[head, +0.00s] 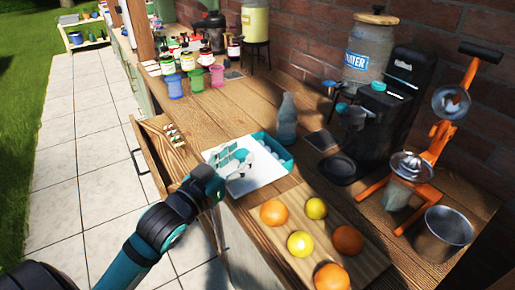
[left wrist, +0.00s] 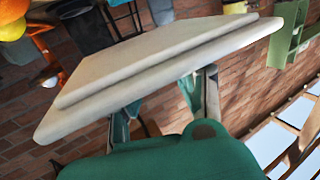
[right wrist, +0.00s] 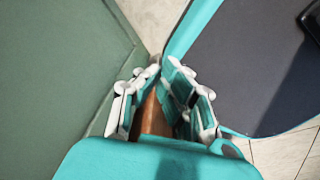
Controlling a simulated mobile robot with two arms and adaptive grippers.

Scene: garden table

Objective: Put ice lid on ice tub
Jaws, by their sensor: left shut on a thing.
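The ice lid (head: 262,177) is a flat white plate held by my left gripper (head: 218,178) at the near side of the wooden counter. In the left wrist view the lid (left wrist: 160,65) is a thick, stepped pale slab across the fingers; the part gripped is hidden. The ice tub (head: 288,163) is a teal box with pale ice inside, just beyond the lid. The lid overlaps its near part in the head view; I cannot tell whether they touch. My right gripper (right wrist: 160,85) shows only in its wrist view, with an empty gap between its fingers.
A cutting board (head: 318,240) with oranges and lemons lies close on the near right. A grey bottle (head: 287,120) stands right behind the tub. A black coffee machine (head: 390,120) and an orange juicer (head: 430,150) stand at the right. Colored cups (head: 195,82) stand farther back.

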